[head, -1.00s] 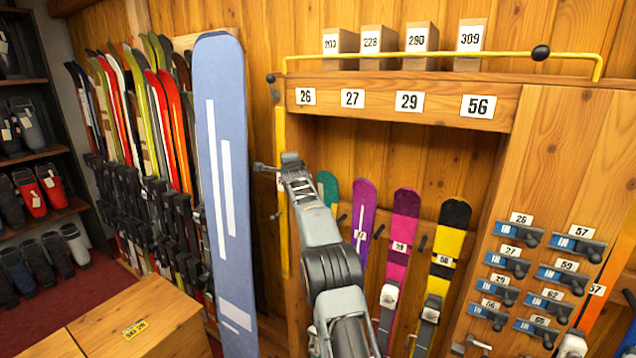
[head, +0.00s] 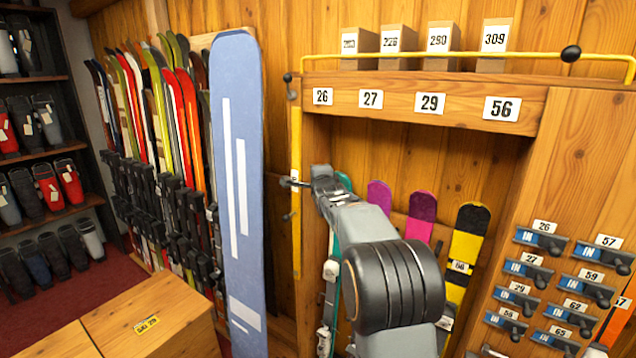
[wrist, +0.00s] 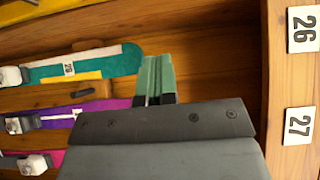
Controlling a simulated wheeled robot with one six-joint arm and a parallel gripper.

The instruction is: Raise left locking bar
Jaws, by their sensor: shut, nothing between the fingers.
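The left locking bar (head: 296,230) is a thin yellow bar hanging upright along the left post of the ski rack in the head view. A dark knob (head: 288,77) is near its top. A yellow piece (wrist: 50,14) at the upper left of that view may be the bar. My arm hides part of the rack.
Teal (wrist: 100,62), purple (head: 379,194), pink (head: 422,208) and yellow-black (head: 468,235) skis stand in the rack. A yellow rail (head: 450,55) runs along the top, with numbered boxes (head: 440,45) behind. A tall blue ski (head: 238,180) stands close left of the bar.

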